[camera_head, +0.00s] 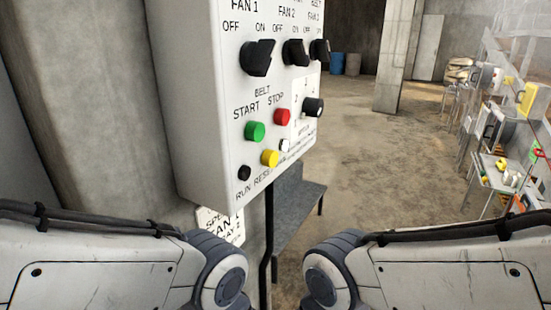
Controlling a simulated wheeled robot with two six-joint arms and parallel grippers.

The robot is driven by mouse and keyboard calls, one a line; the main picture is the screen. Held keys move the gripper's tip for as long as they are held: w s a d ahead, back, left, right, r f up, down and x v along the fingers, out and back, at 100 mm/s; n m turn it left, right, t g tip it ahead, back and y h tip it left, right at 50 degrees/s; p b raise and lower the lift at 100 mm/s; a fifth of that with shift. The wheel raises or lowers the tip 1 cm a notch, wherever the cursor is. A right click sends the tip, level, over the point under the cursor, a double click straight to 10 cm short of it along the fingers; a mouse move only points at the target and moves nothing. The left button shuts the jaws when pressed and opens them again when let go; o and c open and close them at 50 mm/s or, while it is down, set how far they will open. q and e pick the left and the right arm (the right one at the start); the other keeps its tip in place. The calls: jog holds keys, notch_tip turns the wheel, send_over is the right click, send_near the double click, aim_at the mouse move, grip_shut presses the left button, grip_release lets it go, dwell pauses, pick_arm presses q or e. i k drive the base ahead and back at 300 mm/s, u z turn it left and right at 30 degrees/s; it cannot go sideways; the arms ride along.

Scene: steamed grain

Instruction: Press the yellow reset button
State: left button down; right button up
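The yellow reset button (270,158) sits low on the front of a white control box (185,95) near the top middle of the head view. Lettering below it is partly cut by the angle. A green start button (255,131) is above and left of it, and a red stop button (282,116) is above and right. A small black button (244,172) is at its lower left and a small white one (285,145) at its right. My two arms come in from the lower left and lower right, but neither gripper shows. Nothing covers the yellow button.
Black fan knobs (257,58) and a further dial (313,106) stick out of the box. A concrete pillar (90,100) stands behind it at left. A grey step or bench (300,205) is below right. Open floor (400,165) lies to the right, with cluttered tables beyond.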

aim_at(270, 157)
jog(key=z, duration=1.15)
jog(key=k, duration=0.55)
jog(key=u, duration=0.2)
